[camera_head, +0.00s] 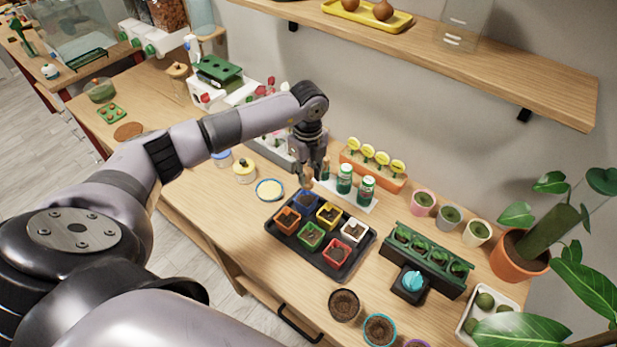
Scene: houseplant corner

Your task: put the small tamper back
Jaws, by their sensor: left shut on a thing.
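My left gripper (315,176) points down above the back middle of the table and is shut on the small tamper (307,182), a brown wooden piece that shows only partly between and below the fingers. It is just left of a white holder (372,206) with two green-and-white cylinders (345,178). The gripper hides part of this area, so I cannot tell whether the tamper touches anything below. My right gripper is not in view.
A black tray (329,268) with several coloured pots of soil lies just in front. An orange rack (398,183) with yellow round labels stands behind. A green planter (425,258) and small pots are at right.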

